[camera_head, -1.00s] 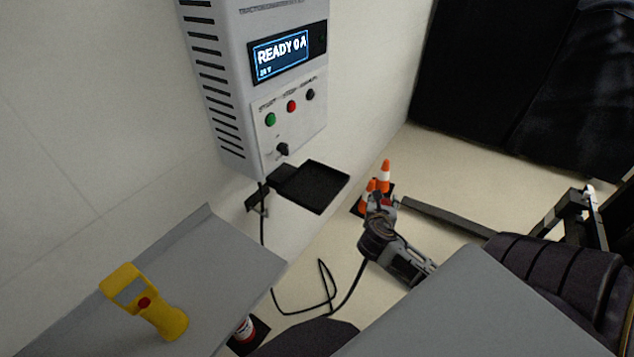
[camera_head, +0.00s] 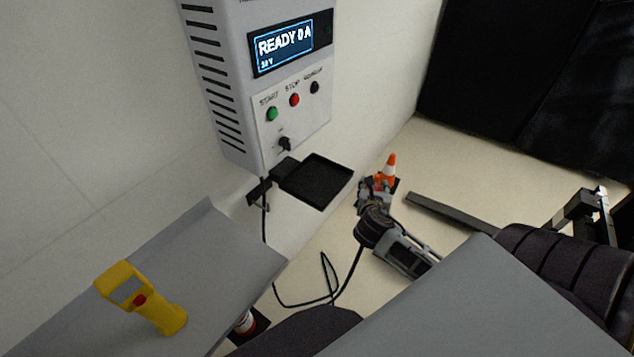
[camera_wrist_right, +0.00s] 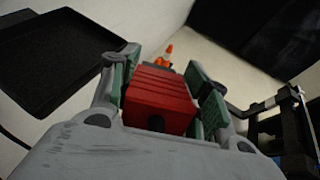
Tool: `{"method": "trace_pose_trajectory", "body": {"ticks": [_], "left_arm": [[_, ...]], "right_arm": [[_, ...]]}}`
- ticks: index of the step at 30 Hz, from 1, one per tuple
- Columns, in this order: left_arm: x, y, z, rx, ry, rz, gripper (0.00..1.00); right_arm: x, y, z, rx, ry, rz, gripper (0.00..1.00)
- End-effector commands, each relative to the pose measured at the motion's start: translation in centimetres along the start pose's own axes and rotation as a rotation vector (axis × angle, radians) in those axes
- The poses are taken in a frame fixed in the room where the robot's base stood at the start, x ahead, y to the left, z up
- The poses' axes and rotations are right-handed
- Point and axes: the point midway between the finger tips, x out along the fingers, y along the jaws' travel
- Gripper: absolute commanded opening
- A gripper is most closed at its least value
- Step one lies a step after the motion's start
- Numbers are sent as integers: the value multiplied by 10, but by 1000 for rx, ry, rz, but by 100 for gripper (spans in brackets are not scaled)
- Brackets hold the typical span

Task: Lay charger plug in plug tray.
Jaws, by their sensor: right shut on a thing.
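The charger plug (camera_wrist_right: 160,98) is a red ribbed block in the right wrist view. My right gripper (camera_wrist_right: 161,88) is shut on it, with a green-padded finger on each side. In the head view my right gripper (camera_head: 376,190) is to the right of the plug tray, apart from it, and the plug is mostly hidden there. The plug tray (camera_head: 317,181) is a black, shallow, empty tray below the charger box. It also shows at the upper left of the right wrist view (camera_wrist_right: 55,58). My left gripper is not in view.
The charger box (camera_head: 262,90) on the wall reads "READY 0 A". A black cable (camera_head: 300,304) loops below it near my right arm. A yellow handheld device (camera_head: 145,298) stands on a grey surface (camera_head: 225,255). An orange cone (camera_head: 390,168) stands on the floor beyond the gripper.

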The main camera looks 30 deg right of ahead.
Motion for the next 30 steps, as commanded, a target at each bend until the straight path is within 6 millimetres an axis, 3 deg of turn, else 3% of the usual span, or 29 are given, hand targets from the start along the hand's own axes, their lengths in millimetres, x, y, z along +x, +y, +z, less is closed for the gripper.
{"method": "trace_pose_trajectory", "body": {"ticks": [11, 30], "left_arm": [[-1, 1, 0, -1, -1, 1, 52], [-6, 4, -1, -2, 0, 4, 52]], "right_arm": [[5, 11, 3, 2, -2, 0, 14], [23, 60, 11, 3, -2, 0, 14]]}}
